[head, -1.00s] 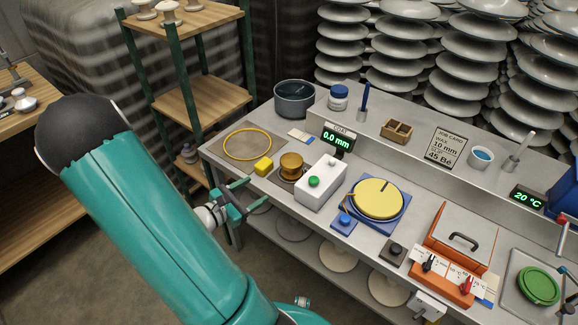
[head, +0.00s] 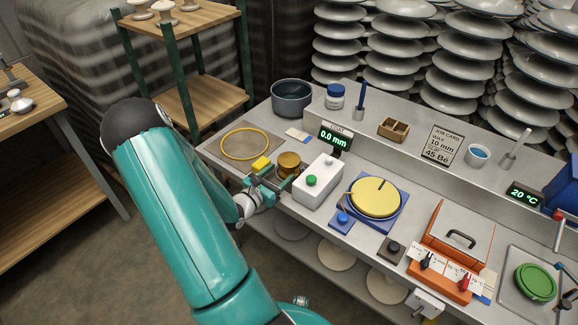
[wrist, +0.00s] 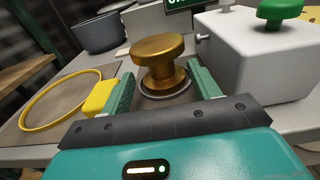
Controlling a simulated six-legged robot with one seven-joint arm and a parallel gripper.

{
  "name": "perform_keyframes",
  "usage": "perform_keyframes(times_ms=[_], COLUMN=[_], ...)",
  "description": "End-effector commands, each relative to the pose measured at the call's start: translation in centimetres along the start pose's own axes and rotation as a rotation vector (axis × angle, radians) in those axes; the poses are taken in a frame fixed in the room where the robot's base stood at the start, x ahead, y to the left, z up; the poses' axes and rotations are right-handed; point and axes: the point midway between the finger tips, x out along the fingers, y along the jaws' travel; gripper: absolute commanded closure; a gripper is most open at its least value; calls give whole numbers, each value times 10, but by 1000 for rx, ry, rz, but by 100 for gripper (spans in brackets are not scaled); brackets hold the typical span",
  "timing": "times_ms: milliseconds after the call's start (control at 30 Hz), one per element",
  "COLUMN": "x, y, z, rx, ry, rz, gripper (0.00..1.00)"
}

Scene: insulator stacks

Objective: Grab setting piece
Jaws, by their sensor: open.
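The likely setting piece is a brass spool-shaped piece (head: 289,161) standing upright on the bench near its front left edge. In the wrist view the brass piece (wrist: 159,62) has a wide flat top, a narrower neck and a dark ring around its foot. My gripper (head: 268,178) is open just in front of it. In the wrist view, the green fingers of my gripper (wrist: 162,88) reach toward it, one on each side. I cannot tell whether they touch it.
A yellow block (wrist: 101,97) lies close by the left finger. A white box with a green button (wrist: 255,55) stands close on the right. A yellow ring (head: 245,144) lies on a mat at left. A dark pot (head: 291,97) stands behind.

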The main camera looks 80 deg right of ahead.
Motion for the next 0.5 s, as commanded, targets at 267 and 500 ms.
perform_keyframes(times_ms=[267,500], x=[40,44], y=[0,0], z=[1,1], rx=[1,0], ry=[0,1], rz=[-4,-1], gripper=[39,39])
